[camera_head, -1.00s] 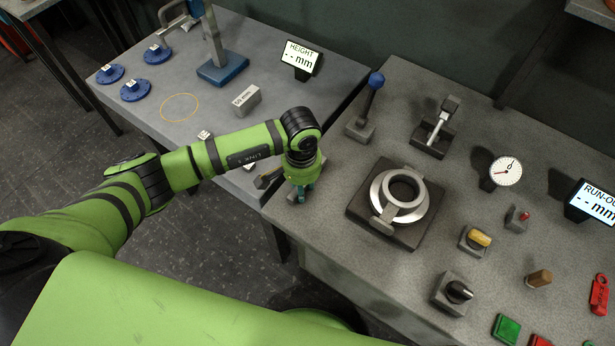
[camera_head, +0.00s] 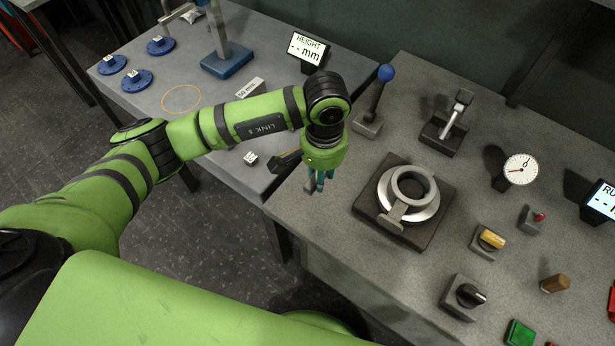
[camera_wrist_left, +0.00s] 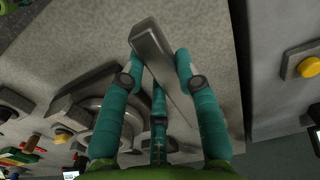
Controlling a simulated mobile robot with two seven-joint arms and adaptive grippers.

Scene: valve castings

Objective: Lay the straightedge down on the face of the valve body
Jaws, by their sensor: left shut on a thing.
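The valve body (camera_head: 429,210) is a pale metal ring with a dark bore and a small lug, on a dark square plate (camera_head: 389,232). My left gripper (camera_head: 319,187) hangs over the bench's left edge, left of the valve body. Its teal fingers are shut on the straightedge, a plain grey metal bar (camera_wrist_left: 153,45) seen between the fingers in the left wrist view. Only a small end of it shows in the head view. In the left wrist view the valve body (camera_wrist_left: 88,119) is partly hidden behind a finger. My right gripper is in neither view.
Right of the valve body stand a dial gauge (camera_head: 520,169), a yellow-topped block (camera_head: 490,239) and a black-knobbed block (camera_head: 466,296). Behind it are a blue-knobbed lever (camera_head: 378,95) and a clamp-like fixture (camera_head: 447,127). Bare bench lies between gripper and plate.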

